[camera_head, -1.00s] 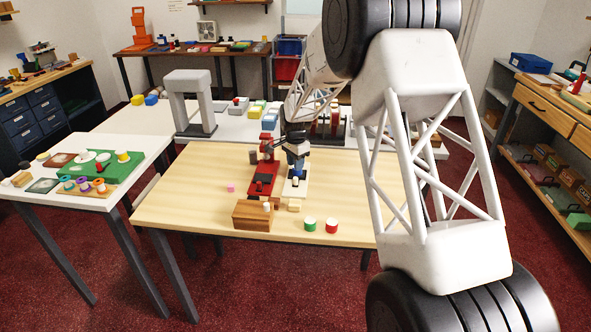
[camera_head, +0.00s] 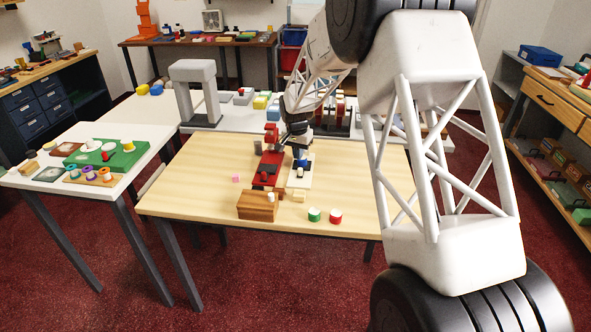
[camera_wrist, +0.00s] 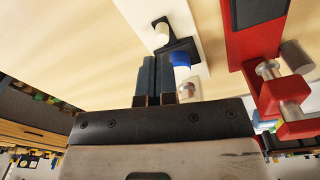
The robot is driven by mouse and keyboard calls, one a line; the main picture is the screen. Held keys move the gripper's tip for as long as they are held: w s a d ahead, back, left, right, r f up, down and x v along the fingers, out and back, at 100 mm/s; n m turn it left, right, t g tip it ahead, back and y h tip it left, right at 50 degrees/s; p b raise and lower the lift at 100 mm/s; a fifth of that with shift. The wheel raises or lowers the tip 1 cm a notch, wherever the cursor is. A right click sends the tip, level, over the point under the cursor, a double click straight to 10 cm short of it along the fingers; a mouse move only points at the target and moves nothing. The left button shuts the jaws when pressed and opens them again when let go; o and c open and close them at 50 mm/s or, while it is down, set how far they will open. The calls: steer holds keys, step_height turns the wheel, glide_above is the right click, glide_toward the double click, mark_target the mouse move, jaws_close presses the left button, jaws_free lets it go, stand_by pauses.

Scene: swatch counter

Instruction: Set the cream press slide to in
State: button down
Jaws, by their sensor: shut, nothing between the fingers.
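The cream press (camera_head: 298,182) stands on the wooden table, right of the red press (camera_head: 268,172). In the wrist view, the cream base plate (camera_wrist: 185,18) carries a dark slide piece with a pale round knob (camera_wrist: 161,34). A blue part (camera_wrist: 181,60) and a metal rod end (camera_wrist: 188,90) sit close to it. My gripper (camera_head: 298,138) is over the cream press in the head view. In the wrist view, its shut, empty fingers (camera_wrist: 154,72) are beside the blue part. I cannot tell whether they touch the press, or the slide's setting.
The red press (camera_wrist: 267,65) is close on the right in the wrist view. A wooden box (camera_head: 256,206), a green-sided pot (camera_head: 314,215) and a red-sided pot (camera_head: 335,216) are near the table's front. Table right is clear.

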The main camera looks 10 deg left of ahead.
steer(key=s+a+r+n+t, duration=0.1)
steer(key=s+n, duration=0.1)
steer(key=n, duration=0.9)
steer(key=s+a+r+n+t+h, duration=0.1)
steer(key=s+a+n, duration=0.1)
steer(key=n, duration=0.9)
steer(key=s+a+n+t, duration=0.1)
steer(key=s+n, duration=0.3)
steer(key=n, duration=0.8)
steer(key=shift+a+r, duration=0.2)
steer(key=shift+r, duration=0.2)
steer(key=shift+f, duration=0.15)
glide_toward(298, 177)
steer(key=f, duration=0.1)
steer(key=s+a+f, duration=0.1)
steer(key=f, duration=0.1)
steer(key=s+f, duration=0.1)
steer(key=shift+a+f, duration=0.15)
steer(key=shift+f, duration=0.05)
steer(key=shift+w+d+f, duration=0.15)
steer(key=shift+w+d, duration=0.05)
steer(key=shift+w, duration=0.25)
steer(key=shift+w+d+f, duration=0.1)
steer(key=shift+w+d, duration=0.15)
steer(key=shift+w, duration=0.2)
steer(key=shift+w+d, duration=0.25)
steer(key=shift+w, duration=0.2)
steer(key=shift+w+d, duration=0.25)
steer(key=shift+w, duration=0.25)
